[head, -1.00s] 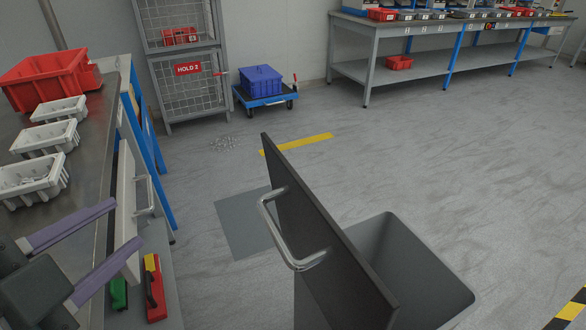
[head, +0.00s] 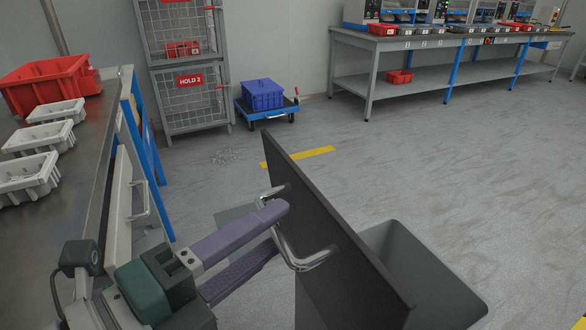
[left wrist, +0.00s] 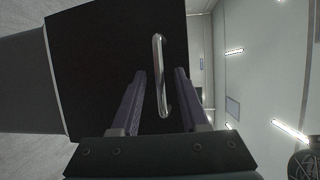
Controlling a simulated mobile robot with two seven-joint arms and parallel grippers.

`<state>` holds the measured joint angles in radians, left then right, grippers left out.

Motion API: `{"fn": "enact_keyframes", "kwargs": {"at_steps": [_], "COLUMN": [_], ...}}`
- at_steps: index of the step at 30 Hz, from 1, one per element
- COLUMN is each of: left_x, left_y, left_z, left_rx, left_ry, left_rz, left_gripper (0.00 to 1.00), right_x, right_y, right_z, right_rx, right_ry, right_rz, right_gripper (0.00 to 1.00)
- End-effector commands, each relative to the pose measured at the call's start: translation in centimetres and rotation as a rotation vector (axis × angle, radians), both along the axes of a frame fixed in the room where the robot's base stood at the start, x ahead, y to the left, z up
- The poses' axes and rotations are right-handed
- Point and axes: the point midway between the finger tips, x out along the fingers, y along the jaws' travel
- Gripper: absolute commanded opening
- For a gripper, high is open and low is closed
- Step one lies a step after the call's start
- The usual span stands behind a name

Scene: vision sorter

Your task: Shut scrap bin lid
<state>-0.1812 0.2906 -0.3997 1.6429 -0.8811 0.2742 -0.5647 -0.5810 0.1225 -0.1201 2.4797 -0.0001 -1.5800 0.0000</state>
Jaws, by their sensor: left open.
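The scrap bin (head: 440,275) is a grey open-topped bin on the floor at the lower right of the head view. Its dark lid (head: 325,235) stands up steeply, open, at the bin's left side. A silver bar handle (head: 305,262) is on the lid's left face. My left gripper (head: 280,228) is open, with its purple fingers reaching to the handle. In the left wrist view the handle (left wrist: 161,75) lies between the two fingers (left wrist: 158,80), with a gap on each side. The lid (left wrist: 100,70) fills the left of that view. My right gripper is not in view.
A steel bench (head: 95,150) with white trays (head: 40,138) and a red bin (head: 50,85) runs along the left. A blue crate on a trolley (head: 265,95) and a mesh cage (head: 185,100) stand at the back. The floor right of the bin is clear.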

Motion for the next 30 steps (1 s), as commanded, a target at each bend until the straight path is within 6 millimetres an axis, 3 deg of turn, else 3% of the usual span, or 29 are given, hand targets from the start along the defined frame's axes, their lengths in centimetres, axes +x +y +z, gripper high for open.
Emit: {"fn": "enact_keyframes", "kwargs": {"at_steps": [6, 14, 26, 30], "left_x": [1.41, 1.48, 1.46, 1.46], "left_y": [-1.07, -1.11, -1.09, -1.09], "left_z": [-0.13, -0.16, -0.15, -0.14], "left_rx": [-0.002, -0.001, -0.002, -0.002], "left_ry": [0.001, 0.002, 0.001, 0.001], "left_rz": [0.001, 0.001, 0.001, 0.001], "left_gripper": [0.45, 0.45, 0.0, 0.0], "right_x": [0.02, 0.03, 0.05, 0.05], "right_y": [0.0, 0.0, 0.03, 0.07], "right_z": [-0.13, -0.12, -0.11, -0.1], "right_rx": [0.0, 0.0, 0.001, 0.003], "right_ry": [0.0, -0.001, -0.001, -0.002], "right_rz": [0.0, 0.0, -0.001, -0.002], "right_gripper": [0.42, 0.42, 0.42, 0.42]}}
